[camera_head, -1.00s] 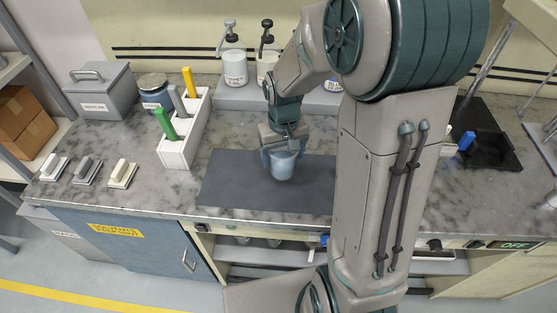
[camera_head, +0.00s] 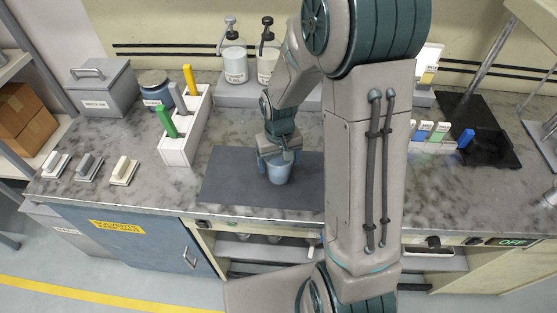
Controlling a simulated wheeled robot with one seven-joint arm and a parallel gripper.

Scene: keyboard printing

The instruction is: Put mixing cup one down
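The mixing cup (camera_head: 279,173) is a small grey-blue cup, upright over the dark grey mat (camera_head: 228,178) on the marble counter. My gripper (camera_head: 278,158) reaches down from above with its fingers on either side of the cup's upper part. The fingers look shut on the cup. The cup's base appears at or very near the mat; I cannot tell whether it touches. My arm hides the right end of the mat.
A white rack (camera_head: 180,150) with green, grey and yellow handles stands left of the mat. Two pump bottles (camera_head: 235,65) stand on a grey riser behind. Several scrapers (camera_head: 88,167) lie at the left. A dark tray (camera_head: 484,138) is at the right.

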